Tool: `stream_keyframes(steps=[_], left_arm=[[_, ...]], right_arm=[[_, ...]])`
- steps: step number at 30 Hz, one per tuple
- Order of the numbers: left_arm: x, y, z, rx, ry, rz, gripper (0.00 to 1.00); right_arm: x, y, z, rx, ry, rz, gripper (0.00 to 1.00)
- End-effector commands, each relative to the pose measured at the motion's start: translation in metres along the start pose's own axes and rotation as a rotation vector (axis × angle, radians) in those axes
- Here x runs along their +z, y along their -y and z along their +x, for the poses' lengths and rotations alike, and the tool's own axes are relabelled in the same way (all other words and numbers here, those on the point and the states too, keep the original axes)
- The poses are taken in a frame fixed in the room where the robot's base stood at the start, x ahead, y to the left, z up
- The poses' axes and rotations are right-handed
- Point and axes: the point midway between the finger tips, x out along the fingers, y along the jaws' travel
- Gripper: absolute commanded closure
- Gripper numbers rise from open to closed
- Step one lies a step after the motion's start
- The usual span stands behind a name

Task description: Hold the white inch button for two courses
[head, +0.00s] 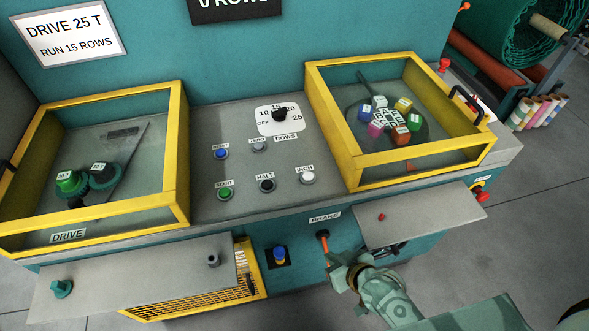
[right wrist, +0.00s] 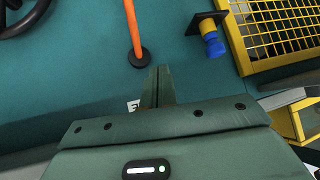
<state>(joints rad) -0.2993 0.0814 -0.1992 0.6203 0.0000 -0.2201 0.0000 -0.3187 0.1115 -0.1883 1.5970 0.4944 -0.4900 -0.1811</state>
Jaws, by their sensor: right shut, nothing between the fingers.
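The white inch button (head: 307,177) sits on the grey sloping panel in the head view, under its INCH label, right of the black halt button (head: 267,185). Nothing covers or touches it. My right gripper (head: 341,272) is below the panel's front edge, near the orange brake lever (head: 323,246) and well below the inch button. In the right wrist view its fingers (right wrist: 160,84) are shut and empty, with the orange lever (right wrist: 132,26) just beyond them. Whether they touch the lever I cannot tell. My left gripper is not in view.
Yellow-framed guards stand left (head: 178,150) and right (head: 318,105) of the panel. A green start button (head: 225,193), a blue button (head: 221,153) and a rotary dial (head: 279,114) are nearby. A sign (head: 69,36) reads DRIVE 25 T, RUN 15 ROWS; a display (head: 235,6) reads 0 ROWS.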

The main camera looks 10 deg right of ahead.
Motion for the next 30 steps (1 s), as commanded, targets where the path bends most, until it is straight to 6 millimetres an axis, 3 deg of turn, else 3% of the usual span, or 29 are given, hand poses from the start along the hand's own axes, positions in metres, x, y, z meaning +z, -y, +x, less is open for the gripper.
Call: stream_keyframes(steps=[1,12,17,21,25,27,30], left_arm=[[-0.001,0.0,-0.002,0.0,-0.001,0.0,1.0],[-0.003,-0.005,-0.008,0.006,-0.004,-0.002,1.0],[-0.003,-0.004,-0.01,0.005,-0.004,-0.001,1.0],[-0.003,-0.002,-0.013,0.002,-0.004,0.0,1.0],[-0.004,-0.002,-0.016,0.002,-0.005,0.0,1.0],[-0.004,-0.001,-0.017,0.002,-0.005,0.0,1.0],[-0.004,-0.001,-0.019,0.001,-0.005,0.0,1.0]], right_arm=[[-0.021,0.002,-0.003,-0.011,-0.046,0.014,1.0],[-0.172,0.007,-0.034,-0.122,-0.486,0.307,1.0],[-0.239,-0.009,-0.059,-0.158,-0.706,0.535,1.0],[-0.294,-0.036,-0.086,-0.181,-0.893,0.814,1.0],[-0.331,-0.072,-0.105,-0.182,-1.01,1.193,1.0],[-0.335,-0.09,-0.099,-0.151,-1.0,1.432,1.0],[-0.33,-0.099,-0.082,-0.093,-0.892,1.748,1.0]])
